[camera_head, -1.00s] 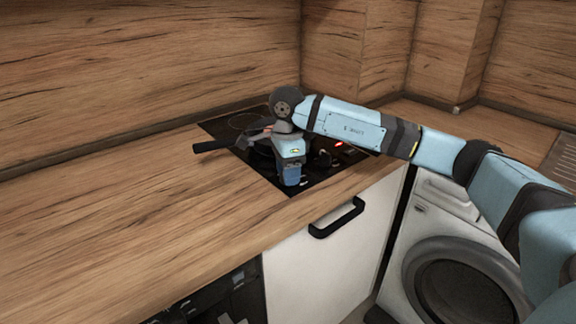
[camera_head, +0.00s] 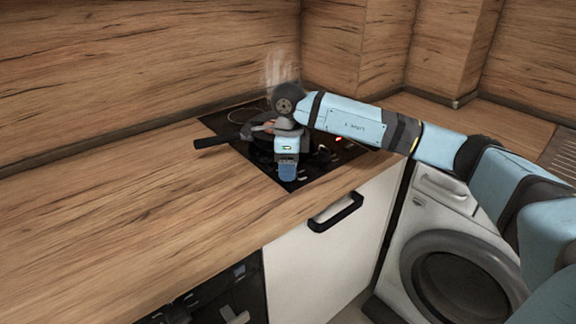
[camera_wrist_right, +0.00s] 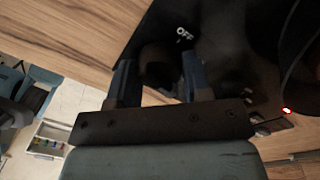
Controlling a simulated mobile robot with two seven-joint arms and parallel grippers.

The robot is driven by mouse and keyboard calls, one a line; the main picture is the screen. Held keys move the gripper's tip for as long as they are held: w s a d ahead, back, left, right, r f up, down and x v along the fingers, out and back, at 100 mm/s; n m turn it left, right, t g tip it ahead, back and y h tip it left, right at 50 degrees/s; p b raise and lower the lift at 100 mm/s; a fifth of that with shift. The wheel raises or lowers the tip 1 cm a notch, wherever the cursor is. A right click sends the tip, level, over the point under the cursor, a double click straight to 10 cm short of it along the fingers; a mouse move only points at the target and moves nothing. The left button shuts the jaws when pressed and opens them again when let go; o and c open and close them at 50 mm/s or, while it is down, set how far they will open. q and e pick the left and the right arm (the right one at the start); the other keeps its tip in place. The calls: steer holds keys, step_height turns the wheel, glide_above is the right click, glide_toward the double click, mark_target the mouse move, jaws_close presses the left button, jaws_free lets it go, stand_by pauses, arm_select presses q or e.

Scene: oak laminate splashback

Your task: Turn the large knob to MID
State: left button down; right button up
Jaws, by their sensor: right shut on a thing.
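The large knob (camera_wrist_right: 158,68) is a dark, round shape between the two blue fingers in the right wrist view. A white "OFF" label (camera_wrist_right: 184,34) is printed on the black panel just beyond it. My right gripper (camera_wrist_right: 159,76) is shut on the knob, with a finger on either side. In the head view my right gripper (camera_head: 286,176) points down at the front corner of the black hob (camera_head: 325,168) and hides the knob. The knob's pointer and any MID mark cannot be made out. My left gripper is not in view.
A dark pan with a black handle (camera_head: 212,142) sits on the hob behind my right gripper, with steam (camera_head: 281,68) above it. A red light (camera_wrist_right: 287,111) glows on the hob. The wooden counter (camera_head: 120,205) at left is clear. A washing machine (camera_head: 435,235) stands at lower right.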

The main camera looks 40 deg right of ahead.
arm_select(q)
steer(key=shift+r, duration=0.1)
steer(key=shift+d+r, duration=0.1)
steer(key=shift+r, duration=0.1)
arm_select(e)
steer(key=o, duration=0.9)
steer(key=shift+r, duration=0.1)
arm_select(q)
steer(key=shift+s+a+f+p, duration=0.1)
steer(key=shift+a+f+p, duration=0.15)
steer(key=shift+p, duration=0.7)
arm_select(e)
steer(key=r, duration=1.3)
steer(key=shift+w+d+r, duration=0.25)
steer(key=shift+w+r, duration=0.05)
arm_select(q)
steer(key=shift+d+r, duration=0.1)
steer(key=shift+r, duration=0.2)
